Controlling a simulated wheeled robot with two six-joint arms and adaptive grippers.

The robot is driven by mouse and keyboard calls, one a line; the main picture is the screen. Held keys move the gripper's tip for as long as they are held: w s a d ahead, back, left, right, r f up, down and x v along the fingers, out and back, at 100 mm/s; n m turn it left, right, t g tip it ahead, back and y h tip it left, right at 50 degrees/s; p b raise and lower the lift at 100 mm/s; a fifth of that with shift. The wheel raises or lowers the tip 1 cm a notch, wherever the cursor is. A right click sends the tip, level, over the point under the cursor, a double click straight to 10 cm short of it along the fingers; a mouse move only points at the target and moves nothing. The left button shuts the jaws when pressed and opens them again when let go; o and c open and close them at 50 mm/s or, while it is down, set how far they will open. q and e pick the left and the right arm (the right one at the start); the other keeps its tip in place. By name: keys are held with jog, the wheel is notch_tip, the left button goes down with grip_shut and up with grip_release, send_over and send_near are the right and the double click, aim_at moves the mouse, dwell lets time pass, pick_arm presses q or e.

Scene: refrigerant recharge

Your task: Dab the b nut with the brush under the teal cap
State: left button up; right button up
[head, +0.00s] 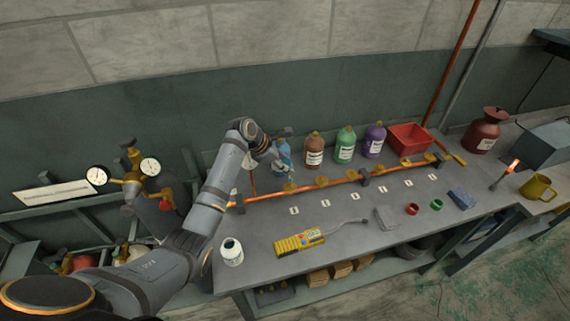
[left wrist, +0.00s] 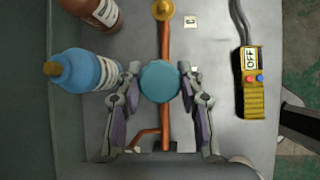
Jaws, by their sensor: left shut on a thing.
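My left gripper (head: 282,172) is over the left end of the copper pipe (head: 250,197). In the left wrist view its fingers (left wrist: 160,84) are closed on the round teal cap (left wrist: 160,80), seen from above. The brush under the cap is hidden. The cap lies in line with the pipe (left wrist: 165,45), so the fitting below it is hidden there. In the head view a brass nut (head: 290,188) shows just below the gripper; I cannot tell if the brush touches it. Its letter is unreadable. Another brass nut (left wrist: 162,10) shows farther along. My right gripper is not in view.
A blue bottle (left wrist: 88,70) stands close to the left finger, with a brown bottle (head: 314,150) beyond. An open white jar (head: 232,252) stands at the bench's front left. A yellow detector (head: 298,242) marked OFF lies in front. A red bin (head: 408,138) stands behind.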

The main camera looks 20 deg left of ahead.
pick_arm(q)
jog(key=shift+f, duration=0.7)
dwell(0.6)
jog(key=shift+s+f+p, duration=0.1)
jog(key=shift+f+p, duration=0.05)
jog(key=shift+p, duration=0.5)
dwell(2.1)
notch_tip(320, 180, up, 3)
jog(key=p, duration=0.3)
jog(key=shift+p, duration=0.4)
notch_tip(320, 180, up, 2)
jog(key=shift+r+p, duration=0.2)
jog(key=shift+p, duration=0.75)
jog(key=shift+r, duration=0.9)
